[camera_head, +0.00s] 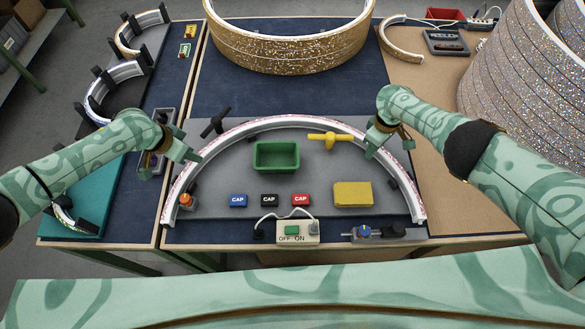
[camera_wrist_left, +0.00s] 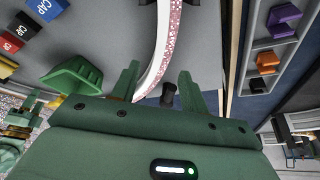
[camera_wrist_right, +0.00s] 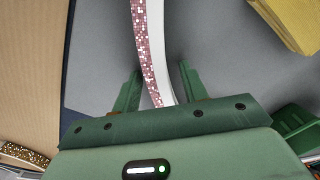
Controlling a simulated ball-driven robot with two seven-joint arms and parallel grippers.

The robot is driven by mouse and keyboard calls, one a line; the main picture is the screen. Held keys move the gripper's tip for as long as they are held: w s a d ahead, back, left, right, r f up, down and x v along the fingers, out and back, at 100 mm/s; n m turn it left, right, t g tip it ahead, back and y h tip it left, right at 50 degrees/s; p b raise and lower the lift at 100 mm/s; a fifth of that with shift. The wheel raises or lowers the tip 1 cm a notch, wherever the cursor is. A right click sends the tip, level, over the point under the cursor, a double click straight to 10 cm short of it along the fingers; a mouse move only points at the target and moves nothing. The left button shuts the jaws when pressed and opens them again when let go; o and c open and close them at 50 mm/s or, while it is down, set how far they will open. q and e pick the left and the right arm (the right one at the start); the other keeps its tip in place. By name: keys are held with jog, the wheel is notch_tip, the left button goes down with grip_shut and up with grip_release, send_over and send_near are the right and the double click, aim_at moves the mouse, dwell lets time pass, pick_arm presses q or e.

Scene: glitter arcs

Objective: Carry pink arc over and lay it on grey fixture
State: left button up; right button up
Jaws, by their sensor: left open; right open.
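The pink arc (camera_head: 404,184) is a large white half-ring with pink glitter on its outer face. It lies on the grey fixture (camera_head: 222,178), its curve at the back and both ends toward the front. My left gripper (camera_head: 194,156) is open at the arc's left side. In the left wrist view the arc (camera_wrist_left: 162,50) runs between its spread fingers (camera_wrist_left: 157,82). My right gripper (camera_head: 373,147) is open at the arc's right side. In the right wrist view the arc (camera_wrist_right: 150,50) passes between its fingers (camera_wrist_right: 158,84). I cannot tell whether any finger touches it.
Inside the arc are a green bin (camera_head: 276,155), a yellow clamp (camera_head: 330,137), a yellow block (camera_head: 352,194) and several CAP blocks (camera_head: 269,200). A switch box (camera_head: 291,232) sits at the front edge. A large gold glitter ring (camera_head: 290,52) stands behind. Other arcs (camera_head: 118,72) lie at left.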

jog(key=shift+r, duration=0.1)
pick_arm(q)
jog(key=v, duration=0.5)
jog(key=shift+s+a+r, duration=0.1)
jog(key=shift+r, duration=0.25)
pick_arm(e)
notch_tip(320, 180, up, 12)
jog(key=shift+w, duration=0.15)
dwell(0.6)
